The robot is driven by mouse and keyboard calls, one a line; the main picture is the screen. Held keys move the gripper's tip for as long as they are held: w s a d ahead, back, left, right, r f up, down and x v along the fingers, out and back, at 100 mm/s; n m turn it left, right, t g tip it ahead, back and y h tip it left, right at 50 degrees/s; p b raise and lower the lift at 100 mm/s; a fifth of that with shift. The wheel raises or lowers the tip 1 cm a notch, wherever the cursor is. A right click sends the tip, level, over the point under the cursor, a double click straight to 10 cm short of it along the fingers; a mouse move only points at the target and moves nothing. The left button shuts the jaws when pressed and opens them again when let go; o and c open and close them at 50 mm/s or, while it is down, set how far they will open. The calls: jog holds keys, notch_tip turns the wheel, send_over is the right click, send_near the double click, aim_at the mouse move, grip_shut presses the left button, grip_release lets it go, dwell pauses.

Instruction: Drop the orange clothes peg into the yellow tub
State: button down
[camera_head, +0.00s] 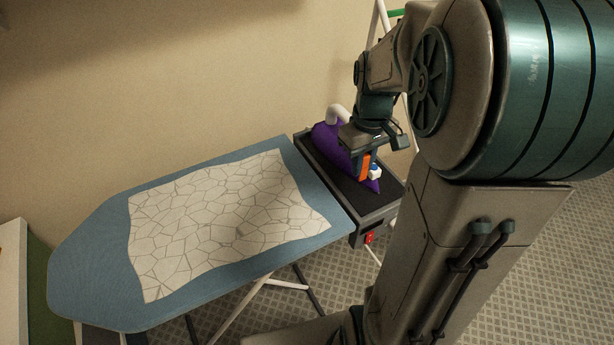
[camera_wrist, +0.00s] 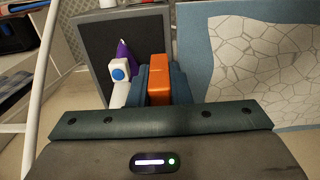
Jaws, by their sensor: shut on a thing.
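The orange clothes peg (camera_head: 364,167) is in my gripper (camera_head: 362,172), over the dark iron rest at the right end of the ironing board. In the wrist view the orange peg (camera_wrist: 158,78) stands up between the two blue-grey fingers (camera_wrist: 158,88), which are shut on it. Whether the peg's lower end touches the rest cannot be told. No yellow tub shows in either view.
A purple iron (camera_head: 331,143) lies on the dark rest (camera_head: 318,166), close to my gripper. A small white part with a blue round spot (camera_wrist: 120,69) is beside the fingers. A pale crackle-patterned cloth (camera_head: 220,220) lies on the blue ironing board (camera_head: 90,270).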

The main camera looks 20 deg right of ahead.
jog(key=w+a+f, duration=0.2)
jog(key=w+a, duration=0.1)
jog(key=w+a+f+p, duration=0.1)
jog(key=w+a+f, duration=0.2)
jog(key=shift+w+a+f, duration=0.15)
jog(key=shift+a+f, duration=0.05)
jog(key=shift+a, duration=0.15)
jog(key=shift+f+p, duration=0.3)
jog(key=shift+f, duration=1.75)
jog(key=shift+f, duration=0.1)
jog(key=shift+f, duration=0.15)
jog(key=c, duration=1.3)
grip_release()
jog(key=shift+c, duration=0.2)
jog(key=shift+r, duration=0.2)
